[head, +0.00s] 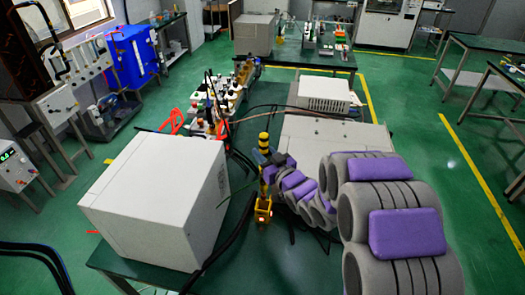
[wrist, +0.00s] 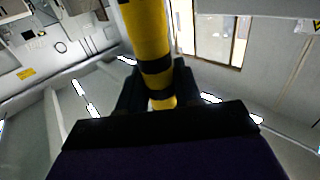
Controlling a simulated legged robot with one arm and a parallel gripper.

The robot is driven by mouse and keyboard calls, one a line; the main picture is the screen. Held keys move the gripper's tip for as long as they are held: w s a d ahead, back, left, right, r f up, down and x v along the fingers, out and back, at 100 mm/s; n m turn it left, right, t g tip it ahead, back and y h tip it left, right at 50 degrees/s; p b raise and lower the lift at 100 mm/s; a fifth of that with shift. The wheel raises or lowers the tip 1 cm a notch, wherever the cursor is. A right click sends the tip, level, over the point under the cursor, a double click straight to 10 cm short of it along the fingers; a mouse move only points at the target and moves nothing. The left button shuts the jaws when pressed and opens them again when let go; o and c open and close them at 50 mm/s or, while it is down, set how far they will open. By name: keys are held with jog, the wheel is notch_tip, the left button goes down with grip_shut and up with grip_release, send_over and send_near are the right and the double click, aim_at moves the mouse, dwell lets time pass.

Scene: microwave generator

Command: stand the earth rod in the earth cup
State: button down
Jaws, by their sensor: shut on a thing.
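The earth rod (head: 264,142) is a slim pole with yellow and black bands, standing close to upright in the head view. My gripper (head: 267,160) is shut around its upper part. In the wrist view the rod (wrist: 149,35) runs between the two dark fingers of my gripper (wrist: 156,90). A small yellow cup (head: 263,214), which looks like the earth cup, is on the dark green table directly below the rod. The rod's lower end meets the cup in the picture; I cannot tell whether it is inside or just above it. The wrist view does not show the cup.
A large pale box (head: 150,200) stands left of the rod, with black cables (head: 225,235) between them. A flat light grey panel (head: 325,138) and a white instrument (head: 325,95) lie behind my arm. Bottles and fittings (head: 215,105) line the table farther back.

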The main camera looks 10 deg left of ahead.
jog(key=shift+a+f+b, duration=0.2)
jog(key=shift+f+b, duration=1.25)
jog(key=shift+f, duration=4.3)
jog(key=c, duration=0.7)
grip_release()
